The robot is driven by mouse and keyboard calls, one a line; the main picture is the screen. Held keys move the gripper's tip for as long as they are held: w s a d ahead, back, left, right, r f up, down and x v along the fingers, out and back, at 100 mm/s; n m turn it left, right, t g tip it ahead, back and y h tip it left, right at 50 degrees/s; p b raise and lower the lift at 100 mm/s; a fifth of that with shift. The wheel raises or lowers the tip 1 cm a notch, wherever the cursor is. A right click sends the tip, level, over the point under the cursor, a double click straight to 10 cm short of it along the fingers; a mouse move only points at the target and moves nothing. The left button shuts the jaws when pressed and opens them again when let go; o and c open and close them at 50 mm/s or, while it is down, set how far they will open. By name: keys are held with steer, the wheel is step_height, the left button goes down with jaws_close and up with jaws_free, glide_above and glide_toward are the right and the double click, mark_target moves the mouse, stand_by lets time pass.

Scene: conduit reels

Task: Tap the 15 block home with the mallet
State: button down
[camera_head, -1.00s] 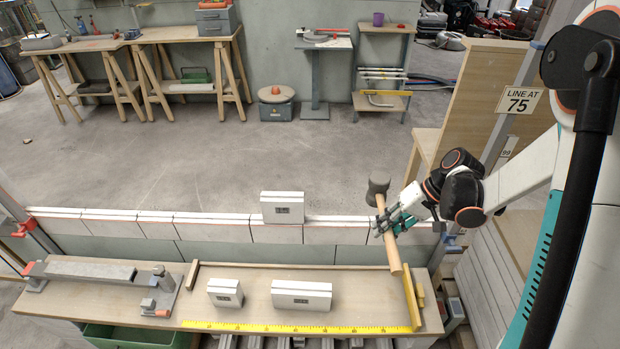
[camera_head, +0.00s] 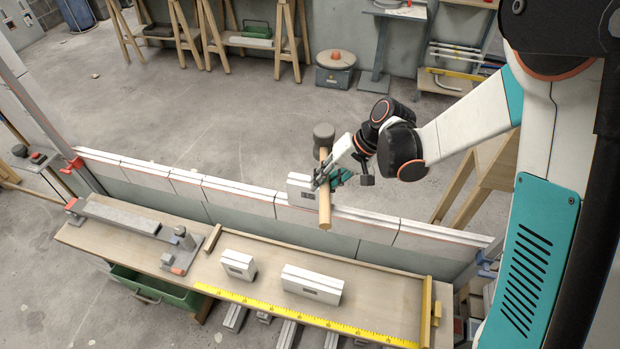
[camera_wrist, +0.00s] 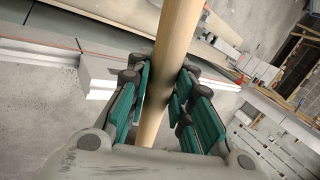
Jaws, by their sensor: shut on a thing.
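My gripper (camera_head: 322,182) is shut on the wooden handle of the mallet (camera_head: 325,212). The mallet's dark head (camera_head: 323,131) is up at the far end of the handle. A pale block (camera_head: 297,187) sits on top of the low wall, partly hidden behind my gripper and the handle; its number is too small to read. The mallet overlaps the block's right part, and I cannot tell whether they touch. In the wrist view the handle (camera_wrist: 178,35) runs between the teal fingers (camera_wrist: 160,95); the mallet head is not clearly seen there.
The low wall of pale blocks (camera_head: 230,195) crosses the view. The bench (camera_head: 385,300) in front bears two loose blocks (camera_head: 238,264) (camera_head: 312,284), a yellow rule (camera_head: 290,318) and a metal tool (camera_head: 125,215) at left.

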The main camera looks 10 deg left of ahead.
steer(key=b+x, duration=0.3)
steer(key=x, duration=0.4)
steer(key=shift+s+d+b, duration=0.15)
steer(key=shift+s+b, duration=0.1)
steer(key=shift+b, duration=0.15)
steer(key=shift+s, duration=0.1)
stand_by(0.6)
